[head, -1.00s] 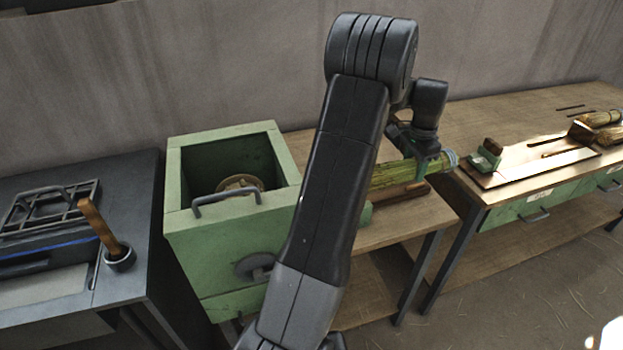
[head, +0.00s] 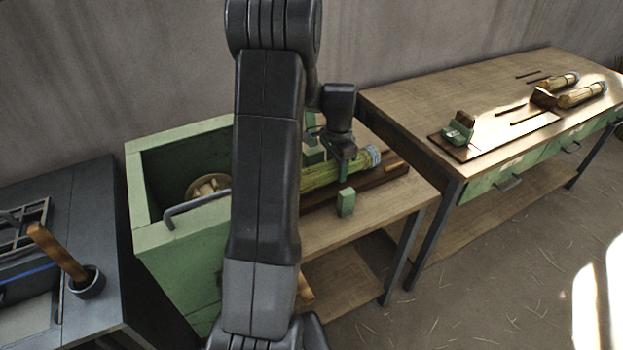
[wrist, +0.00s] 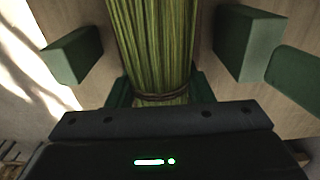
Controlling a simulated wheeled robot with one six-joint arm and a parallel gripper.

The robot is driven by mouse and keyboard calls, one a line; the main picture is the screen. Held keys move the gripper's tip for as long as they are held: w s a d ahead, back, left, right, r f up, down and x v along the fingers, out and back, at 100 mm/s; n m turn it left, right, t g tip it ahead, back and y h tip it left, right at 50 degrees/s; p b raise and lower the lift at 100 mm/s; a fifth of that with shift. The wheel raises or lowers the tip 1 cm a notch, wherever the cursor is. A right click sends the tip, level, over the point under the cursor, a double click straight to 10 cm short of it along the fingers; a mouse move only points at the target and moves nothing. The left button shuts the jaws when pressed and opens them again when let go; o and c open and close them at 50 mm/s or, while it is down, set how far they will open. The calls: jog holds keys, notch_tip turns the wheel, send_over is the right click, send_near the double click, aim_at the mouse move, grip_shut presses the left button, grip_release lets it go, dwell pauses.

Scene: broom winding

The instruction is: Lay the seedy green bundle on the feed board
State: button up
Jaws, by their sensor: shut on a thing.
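The green bundle (head: 328,174) lies lengthwise over a dark wooden board (head: 385,178) on the low table beside the green box. It has a pale blue-grey band at its right end. My gripper (head: 343,165) is shut on the bundle from above. In the wrist view the stalks of the bundle (wrist: 153,40) run away from the gripper, with a dark tie around them near the jaws. Green blocks stand on both sides of the bundle, one nearer (head: 346,202). My arm hides the bundle's left part, and I cannot tell whether the bundle touches the board.
The open green box (head: 180,232) with a round wooden part inside stands left of the bundle. A grey cabinet (head: 90,215) is at far left. A workbench (head: 420,95) at right holds a plate with a green clamp (head: 459,130) and straw-coloured bundles (head: 582,95).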

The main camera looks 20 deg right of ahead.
aim_at(311, 171)
jog(key=a, duration=0.4)
jog(key=shift+s+a, duration=0.35)
jog(key=shift+a, duration=0.05)
jog(key=a, duration=0.2)
jog(key=a+f, duration=0.1)
jog(key=shift+s+p, duration=0.3)
jog(key=shift+p, duration=0.1)
jog(key=shift+w+d+f, duration=0.1)
jog(key=shift+w+f, duration=0.05)
jog(key=shift+f, duration=0.15)
jog(key=shift+f, duration=0.2)
jog(key=o, duration=1)
jog(key=shift+r, duration=0.1)
